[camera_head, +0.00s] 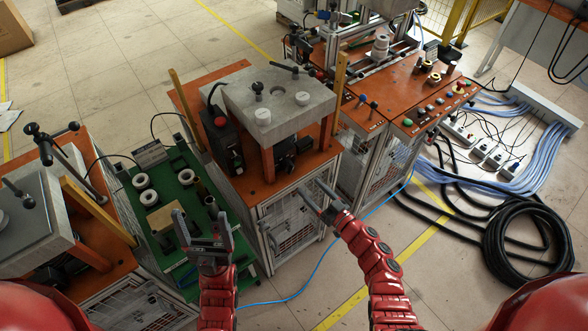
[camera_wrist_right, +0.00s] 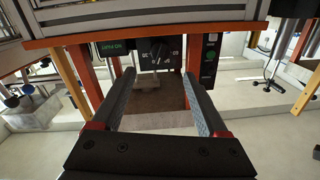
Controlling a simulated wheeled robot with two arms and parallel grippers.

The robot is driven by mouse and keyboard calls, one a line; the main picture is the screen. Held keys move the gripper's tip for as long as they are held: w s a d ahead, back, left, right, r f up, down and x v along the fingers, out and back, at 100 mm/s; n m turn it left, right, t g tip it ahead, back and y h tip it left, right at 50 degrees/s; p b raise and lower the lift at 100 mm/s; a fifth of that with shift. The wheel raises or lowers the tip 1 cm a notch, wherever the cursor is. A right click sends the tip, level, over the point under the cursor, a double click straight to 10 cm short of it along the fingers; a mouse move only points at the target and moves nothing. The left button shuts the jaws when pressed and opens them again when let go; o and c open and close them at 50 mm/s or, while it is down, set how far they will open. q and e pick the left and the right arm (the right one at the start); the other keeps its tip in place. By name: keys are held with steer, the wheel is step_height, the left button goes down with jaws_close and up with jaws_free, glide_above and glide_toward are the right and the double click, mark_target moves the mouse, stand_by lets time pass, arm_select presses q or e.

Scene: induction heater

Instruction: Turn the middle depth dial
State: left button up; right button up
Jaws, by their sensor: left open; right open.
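The middle machine (camera_head: 265,105) has a grey slab on orange posts over an orange top. In the right wrist view, a black box with a numbered dial (camera_wrist_right: 157,62) shows between and beyond my fingers. In the head view I cannot make out the dial; dark parts show under the slab. My right gripper (camera_head: 318,197) is open and empty in front of the machine's mesh front, apart from the dial; its fingers also show in the right wrist view (camera_wrist_right: 158,82). My left gripper (camera_head: 201,222) is open and empty beside the green-topped bench.
A black box with a red button (camera_head: 221,122) stands on the machine's left side. The green bench (camera_head: 185,158) holds several white rings. Another machine (camera_head: 35,215) stands at far left. Coiled black hose (camera_head: 525,240) and cables lie on the floor at right.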

mark_target(292, 170)
steer(key=b+x, duration=0.1)
steer(key=x, duration=0.7)
steer(key=shift+w+a+f, duration=0.1)
steer(key=shift+w+a, duration=0.1)
steer(key=shift+w, duration=0.05)
steer(key=shift+w+a, duration=0.25)
steer(key=shift+c, duration=0.2)
jaws_close()
